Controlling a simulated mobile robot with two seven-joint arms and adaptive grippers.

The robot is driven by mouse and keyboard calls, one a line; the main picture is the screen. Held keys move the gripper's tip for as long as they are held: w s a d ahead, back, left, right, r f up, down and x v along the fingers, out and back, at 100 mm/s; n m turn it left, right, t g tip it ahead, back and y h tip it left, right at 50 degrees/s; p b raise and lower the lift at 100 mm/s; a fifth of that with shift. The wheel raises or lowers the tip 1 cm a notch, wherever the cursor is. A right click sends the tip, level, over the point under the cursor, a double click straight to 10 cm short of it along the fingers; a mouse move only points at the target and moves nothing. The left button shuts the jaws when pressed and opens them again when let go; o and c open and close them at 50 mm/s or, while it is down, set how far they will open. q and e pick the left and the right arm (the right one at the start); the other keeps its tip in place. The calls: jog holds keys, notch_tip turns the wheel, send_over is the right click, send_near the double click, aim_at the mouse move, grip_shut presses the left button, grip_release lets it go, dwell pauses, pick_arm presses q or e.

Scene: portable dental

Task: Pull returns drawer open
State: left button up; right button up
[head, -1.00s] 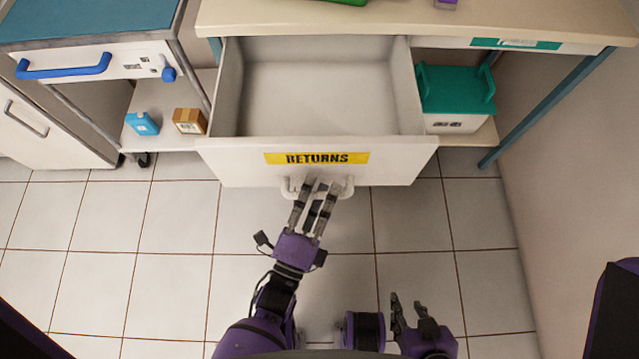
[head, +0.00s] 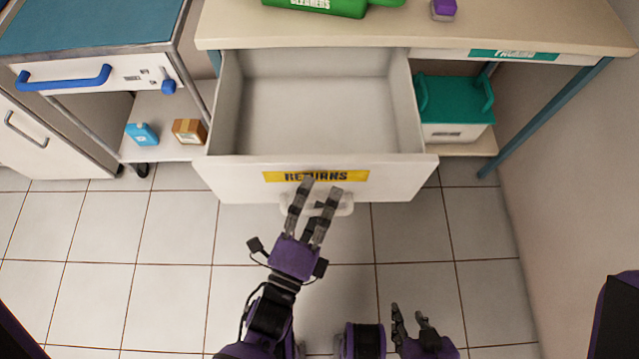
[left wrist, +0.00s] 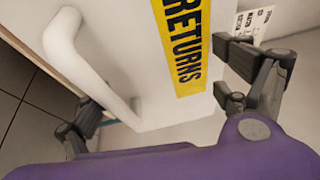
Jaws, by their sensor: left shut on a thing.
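The returns drawer (head: 405,180) is pulled well out from under the counter, showing its empty inside. Its white front bears a yellow RETURNS label (head: 350,176) and a white bar handle (head: 347,205). My left gripper (head: 320,186) is at the handle, its fingers shut on it and partly covering it and the label. In the left wrist view, the handle (left wrist: 88,75) passes by the left finger, and the label (left wrist: 182,50) lies between the fingers. The exact contact is hidden. My right gripper (head: 412,315) is low in the head view, empty, with its fingers apart.
A green container (head: 320,6) and a purple item (head: 443,9) stand on the counter (head: 520,25). Tiled floor (head: 160,230) is clear before the drawer.

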pick_arm(q)
jog(key=shift+s+a+r, duration=0.25)
jog(key=shift+s+r, duration=0.3)
jog(key=shift+s, duration=0.1)
jog(key=shift+c, duration=0.8)
jog(key=shift+v, duration=1.3)
jog(key=shift+c, duration=0.2)
jog(key=shift+v, duration=0.8)
jog(key=c, duration=0.8)
jog(key=shift+s+a+f, duration=0.2)
jog(key=shift+s, duration=0.35)
jog(key=shift+s+a+f, duration=0.2)
jog(key=shift+s+a, duration=0.05)
jog(key=shift+s, duration=0.3)
jog(key=shift+s+a+f, duration=0.2)
jog(key=shift+s+f, duration=0.05)
jog(key=shift+s, duration=0.25)
